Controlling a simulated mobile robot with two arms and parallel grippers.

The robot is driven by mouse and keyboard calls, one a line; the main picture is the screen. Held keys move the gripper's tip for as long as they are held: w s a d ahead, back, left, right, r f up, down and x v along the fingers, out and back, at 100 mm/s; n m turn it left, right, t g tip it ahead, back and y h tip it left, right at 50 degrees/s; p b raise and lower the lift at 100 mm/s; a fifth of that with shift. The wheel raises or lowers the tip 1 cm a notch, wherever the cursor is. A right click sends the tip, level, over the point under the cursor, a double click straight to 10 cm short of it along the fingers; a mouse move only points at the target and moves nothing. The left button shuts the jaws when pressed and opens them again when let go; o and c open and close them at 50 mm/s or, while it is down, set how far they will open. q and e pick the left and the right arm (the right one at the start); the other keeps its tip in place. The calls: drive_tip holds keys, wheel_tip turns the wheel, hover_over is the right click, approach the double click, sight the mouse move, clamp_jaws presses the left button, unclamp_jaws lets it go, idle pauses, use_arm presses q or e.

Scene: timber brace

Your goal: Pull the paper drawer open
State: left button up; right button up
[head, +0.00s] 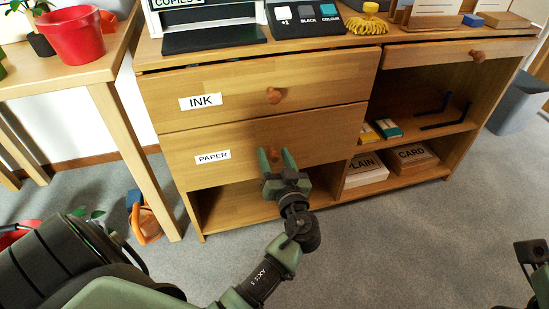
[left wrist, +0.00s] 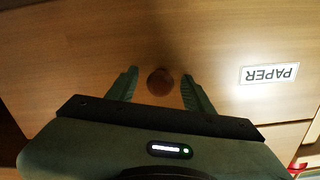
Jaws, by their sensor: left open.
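The paper drawer (head: 325,150) is the lower wooden drawer of the cabinet, with a white PAPER label (head: 213,157), and it looks shut. Its round wooden knob (head: 274,155) is partly hidden by my gripper in the head view. My left gripper (head: 277,157) is open in front of the drawer, one finger on each side of the knob. In the left wrist view the knob (left wrist: 160,81) shows between the two fingers, with a gap on both sides. The label (left wrist: 268,74) appears upside down there. Part of my right arm shows at the right edge of the head view; I cannot make out its jaw state.
The INK drawer (head: 320,88) with its own knob is directly above. An open shelf (head: 240,205) lies below. Paper packs (head: 365,170) and small boxes stand in the right compartment. A side table (head: 100,75) stands left. Grey carpet in front is mostly clear.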

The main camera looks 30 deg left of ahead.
use_arm(q)
clamp_jaws()
idle(1.4)
